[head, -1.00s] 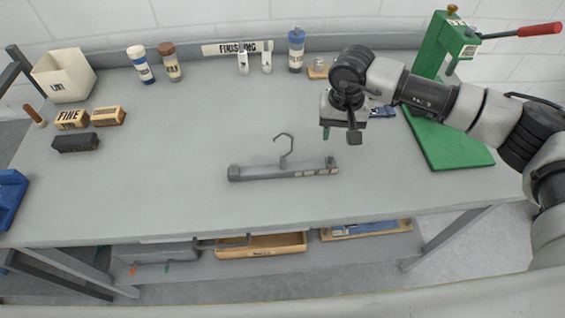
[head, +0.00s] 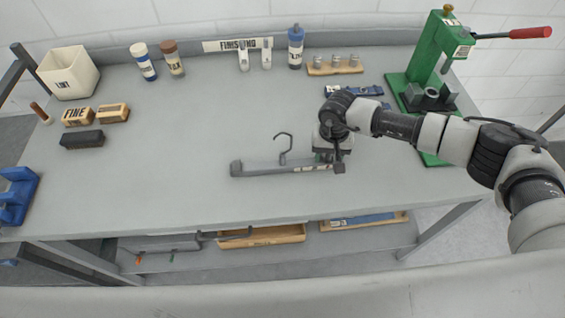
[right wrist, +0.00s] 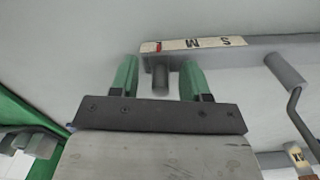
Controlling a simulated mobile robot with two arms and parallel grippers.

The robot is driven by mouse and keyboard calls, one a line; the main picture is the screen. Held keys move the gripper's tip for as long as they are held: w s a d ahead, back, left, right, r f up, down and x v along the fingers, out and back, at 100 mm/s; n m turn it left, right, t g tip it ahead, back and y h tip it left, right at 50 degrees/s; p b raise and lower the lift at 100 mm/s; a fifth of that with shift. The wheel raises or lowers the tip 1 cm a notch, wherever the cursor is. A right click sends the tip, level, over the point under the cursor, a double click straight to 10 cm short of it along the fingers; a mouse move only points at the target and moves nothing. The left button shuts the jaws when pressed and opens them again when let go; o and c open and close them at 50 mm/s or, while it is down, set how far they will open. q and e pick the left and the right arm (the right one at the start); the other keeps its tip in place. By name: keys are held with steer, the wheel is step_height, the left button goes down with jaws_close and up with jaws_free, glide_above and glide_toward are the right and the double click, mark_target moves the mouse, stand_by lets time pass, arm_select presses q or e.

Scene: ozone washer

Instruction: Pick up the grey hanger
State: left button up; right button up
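The grey hanger (head: 272,170) lies on the grey workbench (head: 190,195), its bar running left to right and its hook pointing to the back. A pale size strip with letters is on the bar's right part. My right gripper (head: 328,158) is at the right end of the hanger, partly covering that end. In the right wrist view, the gripper (right wrist: 157,78) is open, with its two green fingers on either side of a short grey peg of the hanger bar (right wrist: 260,44). Gaps show beside the peg. My left gripper is not seen.
A green press (head: 430,55) with a red-tipped lever stands at the right, behind my right arm. Bottles, a wooden rack (head: 335,68) and a blue item (head: 352,91) are along the back. A white bin (head: 68,74) and blocks are at left. The middle bench is clear.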

jaws_close()
steer(key=shift+r, duration=0.1)
steer(key=shift+r+b, duration=0.45)
steer(key=shift+r, duration=0.1)
step_height(320, 180, up, 3)
steer(key=shift+s+f+b, duration=0.1)
steer(key=shift+s+b, duration=0.05)
steer(key=shift+b, duration=0.7)
steer(key=s+d+r+n+b, duration=0.1)
steer(key=s+d+r, duration=0.1)
steer(key=s, duration=0.5)
steer(key=s+d+r+b, duration=0.2)
steer(key=s, duration=0.5)
steer(key=shift+r+n, duration=0.3)
steer(key=shift+n, duration=0.1)
steer(key=shift+w+a, duration=0.1)
